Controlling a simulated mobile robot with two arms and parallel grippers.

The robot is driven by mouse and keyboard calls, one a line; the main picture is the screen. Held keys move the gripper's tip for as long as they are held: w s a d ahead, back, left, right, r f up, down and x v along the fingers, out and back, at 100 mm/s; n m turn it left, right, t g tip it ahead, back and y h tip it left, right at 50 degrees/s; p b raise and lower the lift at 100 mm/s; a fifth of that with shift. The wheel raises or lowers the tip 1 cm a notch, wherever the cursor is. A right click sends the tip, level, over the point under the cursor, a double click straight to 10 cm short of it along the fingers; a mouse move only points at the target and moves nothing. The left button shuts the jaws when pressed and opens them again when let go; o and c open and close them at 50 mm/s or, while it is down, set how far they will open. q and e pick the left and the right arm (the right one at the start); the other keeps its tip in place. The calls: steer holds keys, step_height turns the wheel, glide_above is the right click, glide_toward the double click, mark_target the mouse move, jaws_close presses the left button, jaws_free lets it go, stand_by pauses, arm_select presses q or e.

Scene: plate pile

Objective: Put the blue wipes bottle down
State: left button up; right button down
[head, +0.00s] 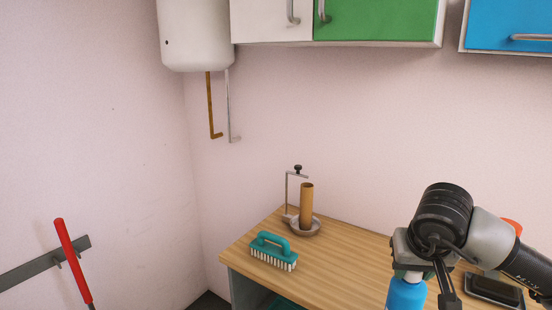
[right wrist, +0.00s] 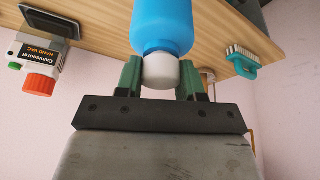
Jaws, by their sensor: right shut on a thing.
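The blue wipes bottle (head: 405,294) has a blue body and a white cap. In the head view it is at the bottom edge, right of centre, and its lower part is cut off. My right gripper (head: 428,276) is above it, in front of the wooden counter. In the right wrist view my right gripper (right wrist: 161,82) is shut on the white cap of the blue wipes bottle (right wrist: 163,25), with a green-lined finger on each side. Whether the bottle touches the counter (right wrist: 105,35) cannot be told. My left gripper is not in view.
The counter (head: 345,245) holds a teal scrub brush (head: 273,251) and a stand with a brown tube (head: 306,205) to the left. Cabinets (head: 378,22) hang above.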

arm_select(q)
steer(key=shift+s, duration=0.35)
arm_select(e)
steer(key=s+a+f+n, duration=0.1)
steer(key=s+a+f, duration=0.1)
steer(key=s+f, duration=0.2)
steer(key=s+a+f+n+y, duration=0.1)
steer(key=s+a+f, duration=0.2)
steer(key=s+f, duration=0.2)
steer(key=shift+s+a+f, duration=0.25)
steer(key=shift+a+f, duration=0.1)
steer(key=shift+f, duration=0.15)
